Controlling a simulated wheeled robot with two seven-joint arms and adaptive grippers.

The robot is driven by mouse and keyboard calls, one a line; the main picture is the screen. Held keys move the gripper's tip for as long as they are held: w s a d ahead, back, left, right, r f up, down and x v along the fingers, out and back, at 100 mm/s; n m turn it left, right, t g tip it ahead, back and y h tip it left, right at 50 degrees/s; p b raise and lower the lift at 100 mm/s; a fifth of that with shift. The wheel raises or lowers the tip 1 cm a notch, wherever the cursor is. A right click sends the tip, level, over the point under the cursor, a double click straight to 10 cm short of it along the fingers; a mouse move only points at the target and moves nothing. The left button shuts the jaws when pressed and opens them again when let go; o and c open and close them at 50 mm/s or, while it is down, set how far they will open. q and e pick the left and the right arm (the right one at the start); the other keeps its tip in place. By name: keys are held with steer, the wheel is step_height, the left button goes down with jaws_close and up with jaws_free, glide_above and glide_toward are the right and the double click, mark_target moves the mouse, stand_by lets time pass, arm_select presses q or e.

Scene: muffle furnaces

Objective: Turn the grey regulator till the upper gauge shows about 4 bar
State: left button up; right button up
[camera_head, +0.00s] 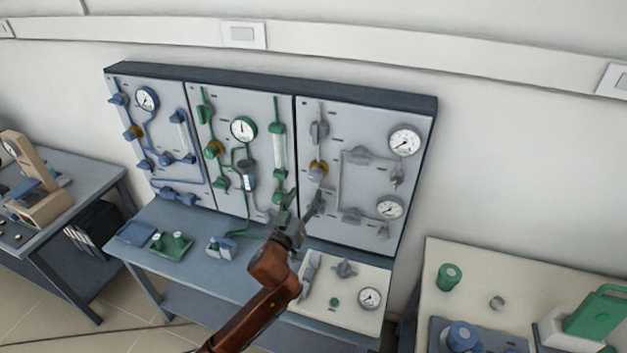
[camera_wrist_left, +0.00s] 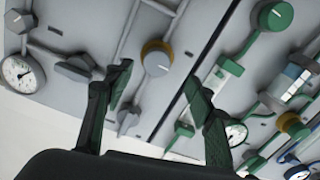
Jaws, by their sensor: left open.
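The grey regulator (camera_head: 318,168) is a grey knob with a brass-coloured collar on the left side of the grey panel. In the left wrist view the regulator (camera_wrist_left: 157,58) appears between and beyond my fingertips, with no contact visible. The upper gauge (camera_head: 404,140) is a white dial at the panel's upper right; its scale is too small to read. It also shows at the left of the wrist view (camera_wrist_left: 22,73). My left gripper (camera_head: 300,208) is open and empty, in front of the grey panel's lower left, below the regulator in the head view. My right gripper is not in view.
Grey valves and a lower gauge (camera_head: 389,207) share the grey panel (camera_head: 365,120). The green panel (camera_head: 262,110) adjoins it on the left, with a blue one beyond. Below, a pale board (camera_head: 340,320) carries a knob and another gauge. A side table (camera_head: 480,290) stands right.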

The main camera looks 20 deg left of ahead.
mark_target(314, 178)
arm_select(q)
steer(key=w, duration=0.8)
steer(key=shift+d+r+b, duration=0.25)
steer(key=shift+d+b, duration=0.05)
steer(key=shift+b, duration=0.05)
steer(key=shift+c, duration=0.3)
steer(key=c, duration=1.1)
